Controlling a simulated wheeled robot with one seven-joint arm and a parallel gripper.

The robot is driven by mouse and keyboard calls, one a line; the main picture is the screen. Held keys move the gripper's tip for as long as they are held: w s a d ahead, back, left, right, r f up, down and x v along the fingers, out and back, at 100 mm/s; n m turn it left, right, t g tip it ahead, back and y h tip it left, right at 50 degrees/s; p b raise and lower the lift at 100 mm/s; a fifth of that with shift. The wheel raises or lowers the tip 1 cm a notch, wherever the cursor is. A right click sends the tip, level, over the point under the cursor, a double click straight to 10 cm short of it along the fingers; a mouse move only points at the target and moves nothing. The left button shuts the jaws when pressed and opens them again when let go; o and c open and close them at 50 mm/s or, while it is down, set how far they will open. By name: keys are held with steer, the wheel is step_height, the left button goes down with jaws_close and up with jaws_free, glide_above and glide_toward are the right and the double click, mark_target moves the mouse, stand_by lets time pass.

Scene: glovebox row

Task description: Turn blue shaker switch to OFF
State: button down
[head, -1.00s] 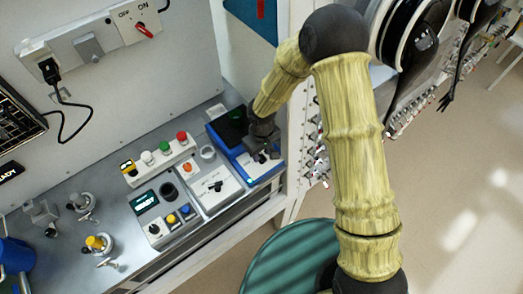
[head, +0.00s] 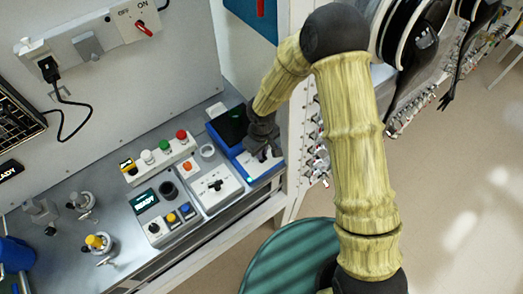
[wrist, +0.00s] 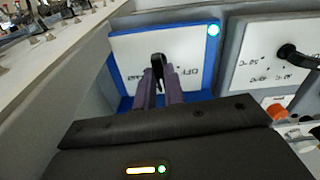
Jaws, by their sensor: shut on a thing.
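The blue shaker (head: 240,163) stands at the right end of the bench, with a white front panel. In the wrist view the blue shaker (wrist: 125,88) shows its white panel (wrist: 200,50) with a black switch lever (wrist: 158,64). The word OFF reads upside down just right of the lever; another label to the left is partly hidden. A green lamp (wrist: 213,29) glows at the panel's corner. My gripper (wrist: 159,82) has its two purple fingers closed on the lever from both sides. In the head view my gripper (head: 264,148) is over the panel and hides the switch.
A white box with a black switch (head: 214,187) stands directly left of the shaker. Further left are a button row (head: 160,158), a box with a READY display (head: 145,201) and valves (head: 97,242). A wall panel has a red ON/OFF switch (head: 144,29).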

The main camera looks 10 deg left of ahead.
steer(key=shift+n, duration=2.2)
steer(key=c, duration=1.5)
jaws_free()
steer(key=shift+r, duration=0.1)
step_height(320, 180, up, 17)
steer(key=shift+r+b, duration=0.15)
steer(key=shift+b, duration=1)
